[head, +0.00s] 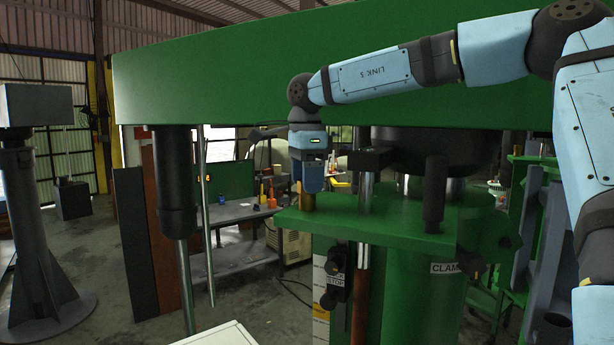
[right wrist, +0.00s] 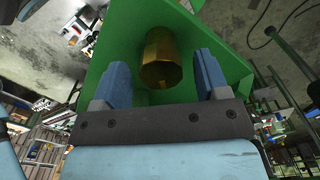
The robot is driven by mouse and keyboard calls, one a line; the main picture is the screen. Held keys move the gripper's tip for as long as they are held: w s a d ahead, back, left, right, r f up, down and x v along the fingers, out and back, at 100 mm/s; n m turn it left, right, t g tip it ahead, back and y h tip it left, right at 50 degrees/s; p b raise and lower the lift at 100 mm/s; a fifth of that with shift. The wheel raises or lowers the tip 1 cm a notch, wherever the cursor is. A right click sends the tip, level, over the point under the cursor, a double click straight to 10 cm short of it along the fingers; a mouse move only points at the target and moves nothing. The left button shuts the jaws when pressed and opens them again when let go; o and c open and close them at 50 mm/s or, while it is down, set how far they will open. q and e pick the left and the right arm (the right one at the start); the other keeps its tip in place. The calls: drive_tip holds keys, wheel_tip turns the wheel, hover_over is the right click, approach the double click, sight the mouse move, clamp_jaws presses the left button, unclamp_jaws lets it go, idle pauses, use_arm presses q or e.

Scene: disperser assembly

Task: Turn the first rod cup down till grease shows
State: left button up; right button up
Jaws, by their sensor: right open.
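The brass rod cup (right wrist: 161,58) stands on the corner of a green plate (right wrist: 110,75) in the right wrist view. In the head view it shows as a small brass piece (head: 307,202) on the green plate's left corner. My right gripper (head: 312,184) is directly above it, pointing down. In the right wrist view my right gripper (right wrist: 162,78) is open, with one blue finger on each side of the cup and gaps between. I cannot tell how far down the fingers reach beside it. No grease can be made out. My left gripper is not in view.
A big green beam (head: 230,80) spans above the plate. A dark post (head: 366,190) stands right of the cup, near the black disperser head (head: 435,150). A black cylinder with a steel rod (head: 175,185) hangs at left. A workbench (head: 235,212) stands behind.

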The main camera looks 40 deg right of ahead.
drive_tip(key=shift+d+f, duration=0.1)
drive_tip(key=shift+f, duration=0.05)
drive_tip(key=c, duration=0.9)
